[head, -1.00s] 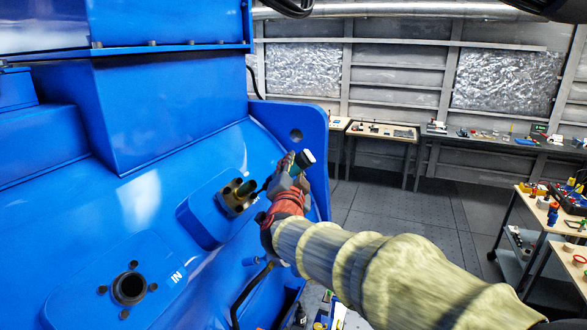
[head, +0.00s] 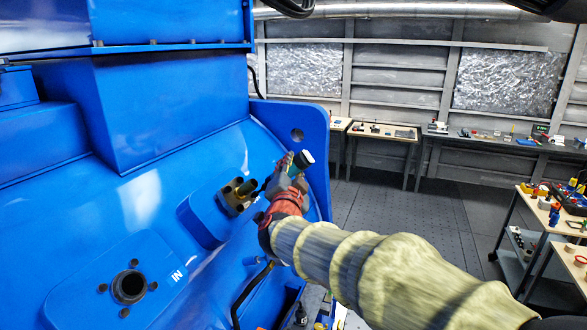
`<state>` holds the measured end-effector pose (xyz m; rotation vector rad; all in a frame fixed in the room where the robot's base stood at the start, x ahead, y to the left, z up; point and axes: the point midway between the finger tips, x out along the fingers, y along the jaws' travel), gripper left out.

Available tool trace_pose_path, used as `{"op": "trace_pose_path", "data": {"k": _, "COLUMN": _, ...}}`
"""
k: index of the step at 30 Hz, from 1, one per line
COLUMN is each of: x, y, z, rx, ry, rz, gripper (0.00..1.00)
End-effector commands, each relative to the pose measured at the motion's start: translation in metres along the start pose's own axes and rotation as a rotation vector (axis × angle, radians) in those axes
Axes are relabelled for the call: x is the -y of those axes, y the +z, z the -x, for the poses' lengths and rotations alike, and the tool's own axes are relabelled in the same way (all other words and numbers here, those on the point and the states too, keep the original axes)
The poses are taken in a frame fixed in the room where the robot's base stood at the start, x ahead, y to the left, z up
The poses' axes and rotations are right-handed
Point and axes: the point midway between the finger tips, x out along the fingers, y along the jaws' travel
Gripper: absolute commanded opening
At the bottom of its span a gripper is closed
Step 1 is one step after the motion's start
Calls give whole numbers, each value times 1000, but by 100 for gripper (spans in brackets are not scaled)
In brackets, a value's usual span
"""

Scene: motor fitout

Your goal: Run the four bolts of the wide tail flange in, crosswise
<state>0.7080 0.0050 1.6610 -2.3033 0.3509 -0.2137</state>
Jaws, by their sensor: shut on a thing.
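My gripper (head: 288,176) is just right of the flange, at the end of my sleeved arm. It is shut on a tool with a dark green and white handle (head: 302,160), which points up and right. The tool's working end is small and partly hidden; I cannot tell whether it touches a bolt.
A second port (head: 130,287), marked IN, has an open bore ringed by small bolt holes. A blue lug plate (head: 310,150) rises behind my gripper. A cart (head: 530,215) with tools stands at the right, and benches (head: 380,130) line the back wall. The floor between is clear.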

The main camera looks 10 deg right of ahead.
Motion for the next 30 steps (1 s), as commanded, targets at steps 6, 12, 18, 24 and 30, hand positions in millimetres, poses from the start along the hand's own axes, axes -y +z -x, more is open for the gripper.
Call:
{"op": "trace_pose_path", "data": {"k": 6, "x": 1, "y": 2, "z": -1, "rx": -3, "ry": -2, "rz": -1, "gripper": 0}}
{"op": "trace_pose_path", "data": {"k": 12, "x": 1, "y": 5, "z": -1, "rx": -3, "ry": -2, "rz": -1, "gripper": 0}}
{"op": "trace_pose_path", "data": {"k": 18, "x": 1, "y": 9, "z": -2, "rx": -2, "ry": -2, "rz": -1, "gripper": 0}}
{"op": "trace_pose_path", "data": {"k": 24, "x": 1, "y": 10, "z": -2, "rx": -1, "ry": -2, "rz": 0, "gripper": 0}}
{"op": "trace_pose_path", "data": {"k": 30, "x": 1, "y": 12, "z": -2, "rx": -1, "ry": -2, "rz": 0, "gripper": 0}}
